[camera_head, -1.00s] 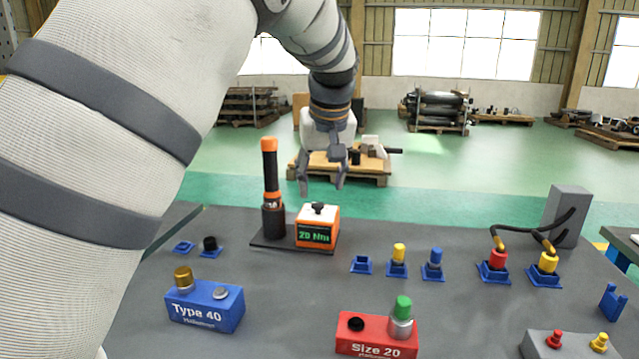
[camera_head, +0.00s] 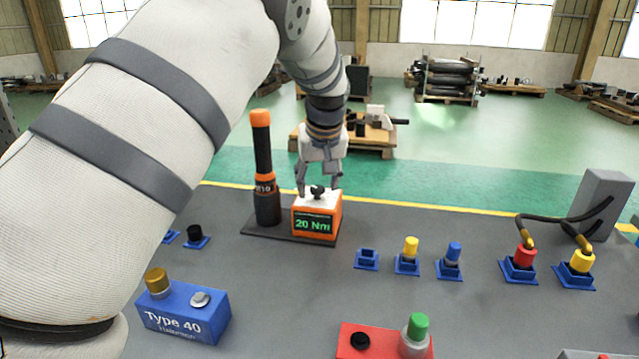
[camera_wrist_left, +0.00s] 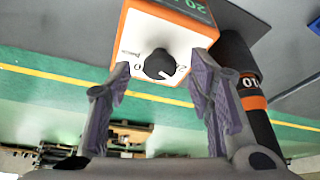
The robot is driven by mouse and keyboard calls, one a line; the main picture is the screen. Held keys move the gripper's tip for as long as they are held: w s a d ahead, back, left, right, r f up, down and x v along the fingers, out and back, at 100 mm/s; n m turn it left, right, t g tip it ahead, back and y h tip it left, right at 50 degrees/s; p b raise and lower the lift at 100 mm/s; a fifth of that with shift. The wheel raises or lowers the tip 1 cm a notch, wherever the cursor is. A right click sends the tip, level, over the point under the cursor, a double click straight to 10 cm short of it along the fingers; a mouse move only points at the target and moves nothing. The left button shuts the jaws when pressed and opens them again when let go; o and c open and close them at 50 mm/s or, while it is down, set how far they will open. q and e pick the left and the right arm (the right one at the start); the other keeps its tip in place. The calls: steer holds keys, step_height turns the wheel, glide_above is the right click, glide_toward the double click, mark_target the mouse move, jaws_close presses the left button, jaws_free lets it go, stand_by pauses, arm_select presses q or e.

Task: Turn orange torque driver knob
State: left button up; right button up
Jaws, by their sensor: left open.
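The orange and white torque driver box (camera_head: 316,222) reads "20 Nm" and stands on a dark base plate on the table. Its black knob (camera_head: 318,191) is on the white top; it also shows in the left wrist view (camera_wrist_left: 160,65). My left gripper (camera_head: 318,190) is open and points down just above the box. In the left wrist view its two fingers (camera_wrist_left: 163,85) lie on either side of the knob, with gaps between. The black driver with orange bands (camera_head: 264,170) stands upright left of the box. My right gripper is not in view.
Blue Type 40 box (camera_head: 185,310) and red box (camera_head: 380,342) stand at the front. Blue holders with yellow (camera_head: 411,248) and blue (camera_head: 453,254) plugs stand to the right. A grey block with cables (camera_head: 602,205) is at far right. The table between is clear.

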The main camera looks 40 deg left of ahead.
arm_select(q)
steer(key=shift+w+a+f, duration=0.1)
steer(key=shift+f, duration=0.15)
steer(key=shift+c, duration=0.6)
jaws_close()
steer(key=shift+r, duration=0.1)
